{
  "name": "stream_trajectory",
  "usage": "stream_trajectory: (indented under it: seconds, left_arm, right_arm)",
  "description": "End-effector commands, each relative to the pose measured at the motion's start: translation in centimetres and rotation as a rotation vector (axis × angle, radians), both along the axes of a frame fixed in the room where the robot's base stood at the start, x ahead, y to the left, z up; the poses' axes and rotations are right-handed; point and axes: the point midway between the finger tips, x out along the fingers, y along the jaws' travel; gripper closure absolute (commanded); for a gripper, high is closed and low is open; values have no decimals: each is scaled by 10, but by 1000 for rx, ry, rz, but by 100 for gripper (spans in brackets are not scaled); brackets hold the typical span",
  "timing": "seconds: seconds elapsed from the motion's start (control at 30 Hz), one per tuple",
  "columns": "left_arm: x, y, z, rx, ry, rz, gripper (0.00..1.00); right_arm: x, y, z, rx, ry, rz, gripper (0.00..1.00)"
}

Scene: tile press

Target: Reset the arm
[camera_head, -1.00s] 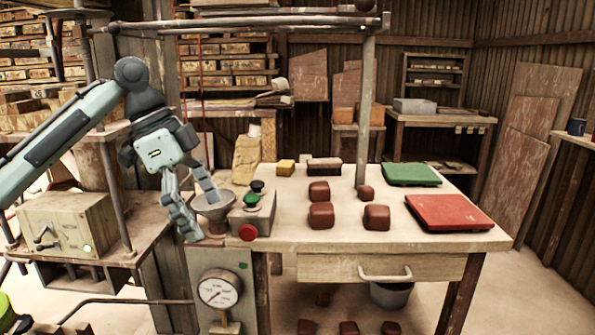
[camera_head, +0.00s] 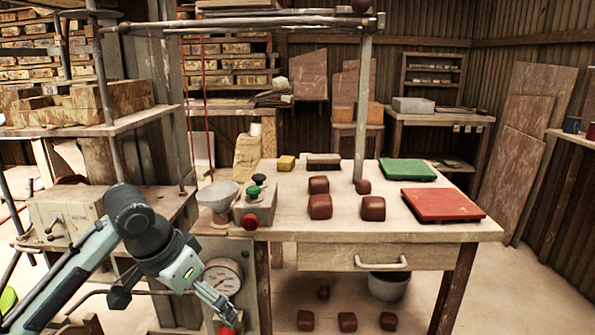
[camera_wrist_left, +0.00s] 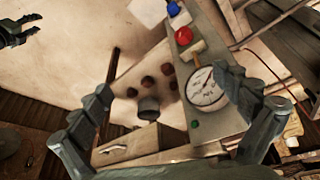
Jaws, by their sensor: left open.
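My left gripper (camera_head: 171,306) is low at the left of the head view, in front of the press cabinet and its round gauge (camera_head: 222,278). It is open, with nothing seen between its fingers. In the left wrist view its two fingers (camera_wrist_left: 165,118) stand wide apart, with the gauge (camera_wrist_left: 207,87) close to the right finger. My left arm slopes in from the bottom left. In the left wrist view, part of another dark gripper (camera_wrist_left: 18,32) shows at the top left edge; its finger state is unclear.
A control box (camera_head: 255,206) with black, green and red knobs stands at the table's left end beside a metal funnel (camera_head: 217,198). Brown blocks (camera_head: 320,206), a green tray (camera_head: 407,170) and a red tray (camera_head: 443,204) are on the table (camera_head: 290,224). A drawer (camera_head: 340,257) is below.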

Motion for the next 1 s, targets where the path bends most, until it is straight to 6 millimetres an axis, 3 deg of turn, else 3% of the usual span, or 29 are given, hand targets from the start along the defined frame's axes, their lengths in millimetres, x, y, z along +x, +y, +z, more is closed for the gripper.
stream_trajectory:
  seconds: [0.2,0.4,1.0]
  left_arm:
    - [-21,10,-21,-3,-5,300,0]
    - [-33,19,-29,-9,-14,489,0]
    - [-36,22,-34,-15,-17,550,0]
  right_arm:
    - [-1,2,2,4,3,-5,60]
    - [-1,3,3,6,3,-7,60]
    - [10,-1,7,0,-18,-4,60]
